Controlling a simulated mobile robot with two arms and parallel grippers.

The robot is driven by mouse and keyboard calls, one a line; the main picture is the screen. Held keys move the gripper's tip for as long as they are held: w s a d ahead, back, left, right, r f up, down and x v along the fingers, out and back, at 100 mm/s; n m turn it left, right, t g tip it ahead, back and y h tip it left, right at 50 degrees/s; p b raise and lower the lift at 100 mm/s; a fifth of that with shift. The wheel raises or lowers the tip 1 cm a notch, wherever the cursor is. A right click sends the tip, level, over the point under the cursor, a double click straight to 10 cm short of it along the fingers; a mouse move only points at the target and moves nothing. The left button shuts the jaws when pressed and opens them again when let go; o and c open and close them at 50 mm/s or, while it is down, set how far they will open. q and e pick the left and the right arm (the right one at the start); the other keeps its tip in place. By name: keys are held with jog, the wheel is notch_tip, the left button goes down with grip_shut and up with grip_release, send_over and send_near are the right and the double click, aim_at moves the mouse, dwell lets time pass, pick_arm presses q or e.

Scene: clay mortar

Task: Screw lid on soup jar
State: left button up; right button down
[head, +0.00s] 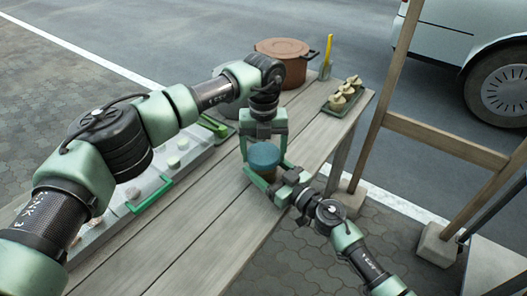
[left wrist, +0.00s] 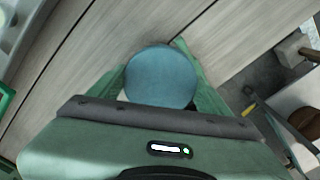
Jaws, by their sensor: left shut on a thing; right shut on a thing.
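A round blue lid (head: 264,155) sits at the top of the soup jar (head: 266,175) near the table's right edge. My left gripper (head: 263,150) comes down from above with its fingers on both sides of the lid, shut on it. In the left wrist view the lid (left wrist: 160,77) lies between the green fingers, seen from above. My right gripper (head: 267,178) comes in from the lower right and is shut on the jar below the lid. The jar is mostly hidden by the lid and the fingers. I cannot tell whether the lid is seated or turned.
The wooden table (head: 185,245) is bare in front of the jar. A metal case with green handles (head: 150,195) lies to the left. A brown pot (head: 285,50), a yellow-handled tool (head: 328,52) and a tray of small jars (head: 345,95) stand at the back. A wooden frame (head: 440,138) rises on the right.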

pick_arm(q)
jog(key=m, duration=0.4)
jog(key=shift+m, duration=0.4)
jog(key=m, duration=0.6)
jog(key=shift+m, duration=0.3)
jog(key=m, duration=0.4)
jog(key=shift+m, duration=0.3)
jog(key=m, duration=0.5)
jog(key=shift+m, duration=0.4)
jog(key=o, duration=1.5)
jog(key=shift+o, duration=0.2)
notch_tip(320, 180, up, 12)
